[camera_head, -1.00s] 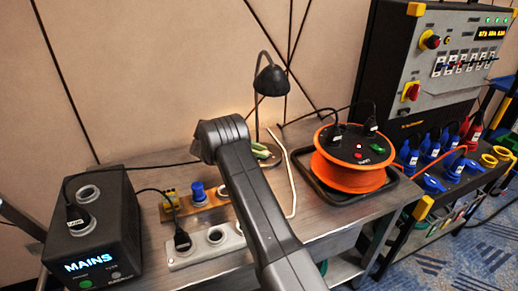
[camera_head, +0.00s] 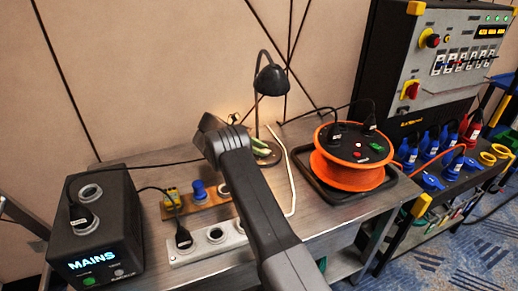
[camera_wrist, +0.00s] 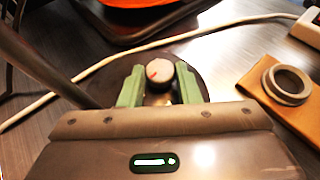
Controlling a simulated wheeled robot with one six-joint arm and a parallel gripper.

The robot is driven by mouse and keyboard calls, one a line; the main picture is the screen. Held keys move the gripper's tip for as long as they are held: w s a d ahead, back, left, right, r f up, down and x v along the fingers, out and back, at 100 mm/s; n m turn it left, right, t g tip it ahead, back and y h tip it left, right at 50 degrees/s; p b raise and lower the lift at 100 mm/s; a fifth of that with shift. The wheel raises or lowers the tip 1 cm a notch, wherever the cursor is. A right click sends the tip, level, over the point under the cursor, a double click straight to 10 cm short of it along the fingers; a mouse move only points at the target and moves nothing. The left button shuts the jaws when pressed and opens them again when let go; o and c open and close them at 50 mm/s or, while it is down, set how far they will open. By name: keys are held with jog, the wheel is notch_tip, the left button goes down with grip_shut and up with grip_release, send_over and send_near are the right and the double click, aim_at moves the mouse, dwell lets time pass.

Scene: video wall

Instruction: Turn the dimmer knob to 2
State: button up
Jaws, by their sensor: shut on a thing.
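The dimmer knob (camera_wrist: 159,71) is a small round grey cap with a red pointer mark. It sits on the dark round base of the black desk lamp (camera_head: 270,82). In the head view the green fingers show (camera_head: 261,148) beside my arm at the lamp's foot, and the knob itself cannot be made out.
A white cable (camera_head: 291,180) runs beside the lamp base. The orange cable reel (camera_head: 350,160) stands in a black tray to the right. Left are a white socket strip (camera_head: 204,246), a wooden socket board (camera_head: 207,205) and the black MAINS box (camera_head: 97,235).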

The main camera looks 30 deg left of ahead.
jog(key=o, duration=1)
jog(key=shift+r, duration=0.15)
notch_tip(320, 180, up, 10)
jog(key=p, duration=1)
jog(key=shift+f, duration=0.3)
notch_tip(320, 180, down, 10)
jog(key=b, duration=1)
jog(key=shift+r, duration=0.15)
jog(key=shift+r, duration=0.1)
